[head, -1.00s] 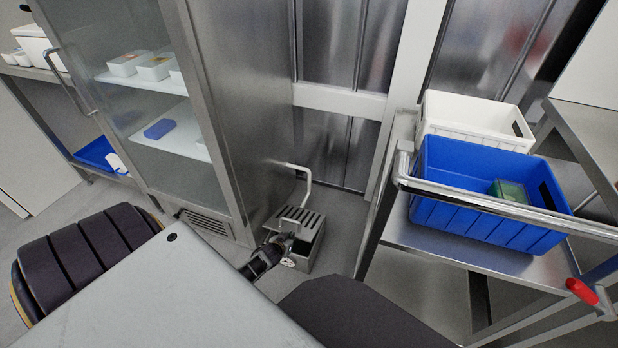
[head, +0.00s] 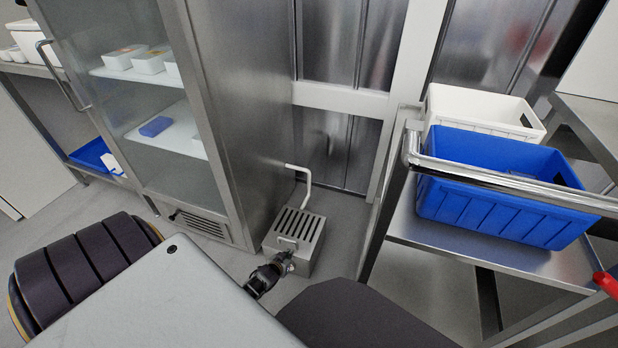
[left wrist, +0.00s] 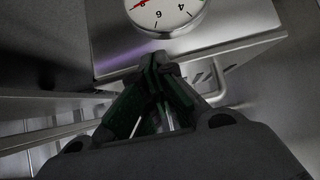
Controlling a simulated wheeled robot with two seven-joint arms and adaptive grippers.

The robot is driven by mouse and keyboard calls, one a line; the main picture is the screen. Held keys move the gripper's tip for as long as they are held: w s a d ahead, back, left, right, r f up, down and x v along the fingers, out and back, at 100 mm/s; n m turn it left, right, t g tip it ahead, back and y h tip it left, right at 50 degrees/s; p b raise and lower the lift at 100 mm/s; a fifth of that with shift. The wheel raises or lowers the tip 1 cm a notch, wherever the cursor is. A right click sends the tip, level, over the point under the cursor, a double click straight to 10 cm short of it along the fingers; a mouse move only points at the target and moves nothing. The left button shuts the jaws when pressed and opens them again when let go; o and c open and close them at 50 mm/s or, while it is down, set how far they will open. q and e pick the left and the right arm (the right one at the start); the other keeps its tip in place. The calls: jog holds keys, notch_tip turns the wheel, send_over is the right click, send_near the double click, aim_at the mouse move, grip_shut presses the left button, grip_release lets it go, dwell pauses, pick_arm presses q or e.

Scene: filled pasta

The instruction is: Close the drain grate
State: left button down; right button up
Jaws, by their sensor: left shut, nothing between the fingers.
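The drain grate (head: 299,224) is a slotted metal lid with a small handle (head: 287,243). It lies about flat across the top of a metal drain box (head: 303,265) on the floor; I see no clear gap under it. My left gripper (head: 281,263) is at the box's near side, just below the handle. In the left wrist view its fingers (left wrist: 158,66) are shut and empty, close to the box edge, below a round white gauge (left wrist: 166,12). Whether they touch the box I cannot tell. My right gripper is not in view.
A bent white pipe (head: 304,180) comes down behind the box. A steel cabinet (head: 240,110) stands directly left. A metal cart (head: 440,236) with a blue crate (head: 500,205) and a white crate (head: 480,105) stands to the right. Some floor is free between box and cart.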

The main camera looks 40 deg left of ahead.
pick_arm(q)
jog(key=shift+f, duration=0.35)
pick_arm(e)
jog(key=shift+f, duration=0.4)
pick_arm(q)
jog(key=shift+r, duration=0.2)
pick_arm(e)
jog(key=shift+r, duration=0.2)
pick_arm(q)
jog(key=s+d+p, duration=0.3)
jog(key=s+p, duration=0.2)
jog(key=s, duration=0.4)
jog(key=shift+r, duration=0.15)
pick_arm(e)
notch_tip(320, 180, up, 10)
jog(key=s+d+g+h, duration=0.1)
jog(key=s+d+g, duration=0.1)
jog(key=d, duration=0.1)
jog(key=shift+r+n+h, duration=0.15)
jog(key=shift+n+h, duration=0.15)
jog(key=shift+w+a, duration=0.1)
